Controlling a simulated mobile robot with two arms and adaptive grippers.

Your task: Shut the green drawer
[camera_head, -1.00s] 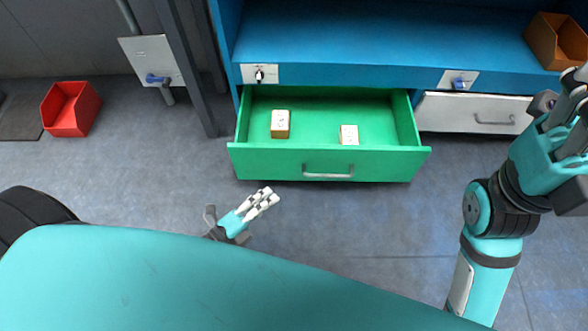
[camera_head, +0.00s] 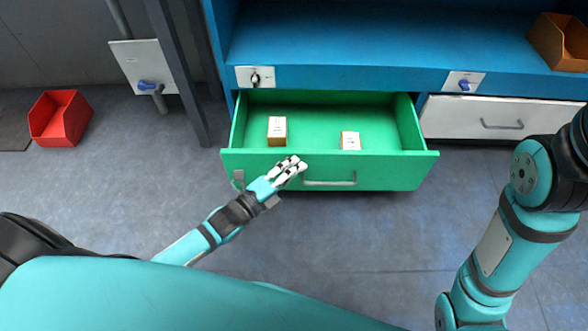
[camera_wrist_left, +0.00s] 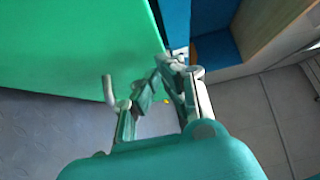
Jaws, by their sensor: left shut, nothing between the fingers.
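The green drawer (camera_head: 400,172) is pulled out of the blue cabinet, and two small boxes lie inside it, one at the left (camera_head: 277,130) and one near the middle (camera_head: 350,141). Its grey handle (camera_head: 330,183) is on the front panel. My left gripper (camera_head: 298,165) is shut and empty at the left part of the drawer front, beside the handle's left end. I cannot tell whether it touches the panel. In the left wrist view the drawer's green surface (camera_wrist_left: 70,50) fills the upper left, close to the fingers (camera_wrist_left: 165,70). My right gripper is out of view.
The blue cabinet (camera_head: 380,40) stands behind the drawer. A closed white drawer (camera_head: 470,118) is to the right. A red bin (camera_head: 60,118) is on the floor at the left, and an orange bin (camera_head: 560,42) is on the cabinet. A dark post stands left of the drawer.

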